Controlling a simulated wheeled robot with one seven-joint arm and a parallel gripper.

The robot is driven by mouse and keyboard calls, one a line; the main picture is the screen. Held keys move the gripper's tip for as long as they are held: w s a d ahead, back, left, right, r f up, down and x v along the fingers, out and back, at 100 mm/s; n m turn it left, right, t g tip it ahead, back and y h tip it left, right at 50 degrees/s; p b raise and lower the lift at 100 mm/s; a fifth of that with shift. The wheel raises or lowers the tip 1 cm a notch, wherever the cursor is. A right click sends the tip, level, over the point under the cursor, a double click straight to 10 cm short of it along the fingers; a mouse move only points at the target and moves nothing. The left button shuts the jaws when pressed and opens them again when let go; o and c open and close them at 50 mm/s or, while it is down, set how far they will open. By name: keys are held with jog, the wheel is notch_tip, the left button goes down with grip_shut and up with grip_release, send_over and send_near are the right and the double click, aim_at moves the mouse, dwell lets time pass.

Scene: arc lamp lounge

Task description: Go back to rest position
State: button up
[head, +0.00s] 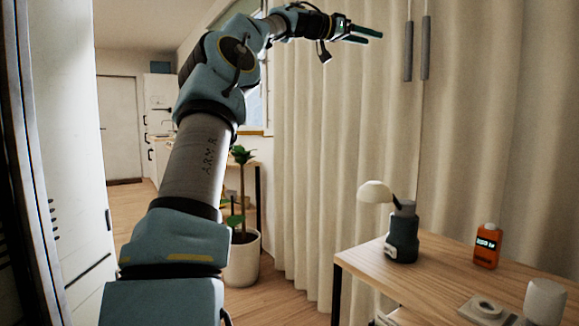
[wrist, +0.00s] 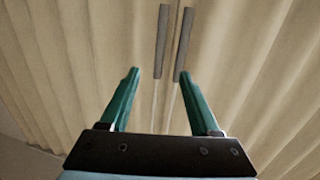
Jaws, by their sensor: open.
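My gripper (head: 372,36) is raised high in the head view, in front of the cream curtain (head: 325,150) and well above the table. Its two green fingers point to the right. In the wrist view my gripper (wrist: 156,88) shows its fingers apart, with nothing between them but the curtain (wrist: 70,60) behind. My arm reaches up from the lower left of the head view with its elbow bent.
A wooden table (head: 440,265) at lower right holds a dark grey lamp-like item (head: 403,240), an orange bottle (head: 487,247) and a white cup (head: 545,302). A potted plant (head: 242,258) stands on the floor behind my arm. A white panel (head: 60,150) is close on the left.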

jog(key=s+d+f+n+g+y, duration=0.15)
jog(key=f+y, duration=0.25)
jog(key=f, duration=1)
jog(key=s+f+n+y, duration=0.2)
jog(key=s+f+y, duration=0.15)
jog(key=f, duration=0.95)
jog(key=s+a+f+n+y, duration=0.25)
jog(key=a+f, duration=0.35)
jog(key=f, duration=0.4)
jog(key=s+a+f+n+g+y, duration=0.2)
jog(key=s+a+f+n+y, duration=0.1)
jog(key=s+a+f, duration=0.85)
jog(key=s+a+f+n+g+y, duration=0.25)
jog(key=s+a+f, duration=0.65)
jog(key=s+a, duration=0.5)
notch_tip(320, 180, up, 14)
jog(key=d+t+p, duration=0.1)
jog(key=p, duration=1.3)
jog(key=shift+s+r+n+p, duration=0.15)
jog(key=shift+s+n+p, duration=0.05)
jog(key=shift+n+p, duration=0.15)
jog(key=shift+d+y, duration=0.1)
jog(key=shift+y, duration=0.15)
